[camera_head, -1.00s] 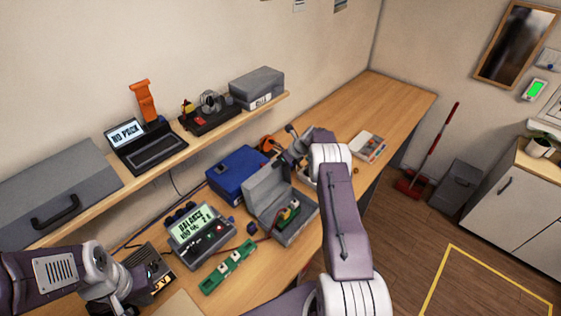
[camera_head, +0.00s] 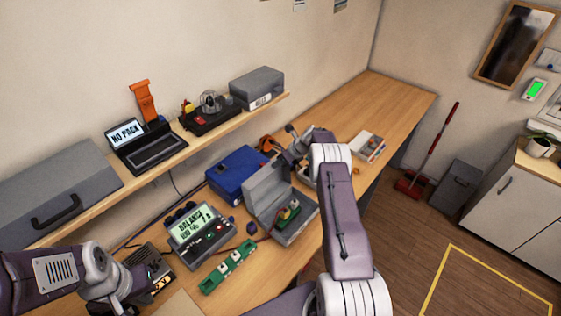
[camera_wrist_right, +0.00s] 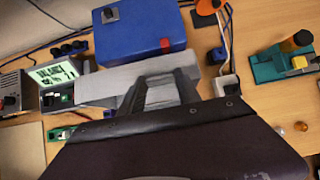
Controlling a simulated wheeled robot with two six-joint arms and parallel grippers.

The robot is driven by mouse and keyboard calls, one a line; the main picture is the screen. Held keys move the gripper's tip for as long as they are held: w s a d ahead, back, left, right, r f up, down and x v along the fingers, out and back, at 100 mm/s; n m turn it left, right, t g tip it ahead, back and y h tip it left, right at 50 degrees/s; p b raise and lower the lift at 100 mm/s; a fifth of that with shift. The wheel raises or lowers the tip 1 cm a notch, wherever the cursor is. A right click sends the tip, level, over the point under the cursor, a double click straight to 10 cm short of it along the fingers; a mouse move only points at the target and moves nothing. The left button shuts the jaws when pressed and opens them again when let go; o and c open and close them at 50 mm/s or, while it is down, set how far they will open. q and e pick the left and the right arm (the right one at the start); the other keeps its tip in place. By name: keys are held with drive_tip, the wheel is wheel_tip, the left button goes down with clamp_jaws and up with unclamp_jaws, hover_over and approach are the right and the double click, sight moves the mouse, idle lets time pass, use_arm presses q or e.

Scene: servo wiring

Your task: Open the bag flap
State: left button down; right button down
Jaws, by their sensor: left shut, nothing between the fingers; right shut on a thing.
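The grey bag (camera_head: 297,232) stands on the bench with its flap (camera_head: 266,184) raised upright at its back left side. A green pack with a yellow part (camera_head: 289,212) sits inside.
A blue case (camera_head: 236,172) stands just behind the flap. A charger (camera_head: 203,236) reading "BALANCE" and a green board (camera_head: 228,266) lie left of the bag. A shelf above holds a laptop (camera_head: 146,145) and a grey box (camera_head: 257,87). The far right bench is mostly clear.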

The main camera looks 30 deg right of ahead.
drive_tip(key=shift+s+a+f, duration=0.15)
drive_tip(key=shift+s+f, duration=0.1)
drive_tip(key=shift+f, duration=0.1)
drive_tip(key=c, duration=0.9)
unclamp_jaws()
drive_tip(key=shift+o, duration=0.3)
drive_tip(key=shift+w+r, duration=0.1)
drive_tip(key=shift+w, duration=0.05)
drive_tip(key=shift+r, duration=0.15)
drive_tip(key=b+v, duration=0.2)
drive_tip(key=v, duration=0.7)
drive_tip(key=shift+b, duration=0.35)
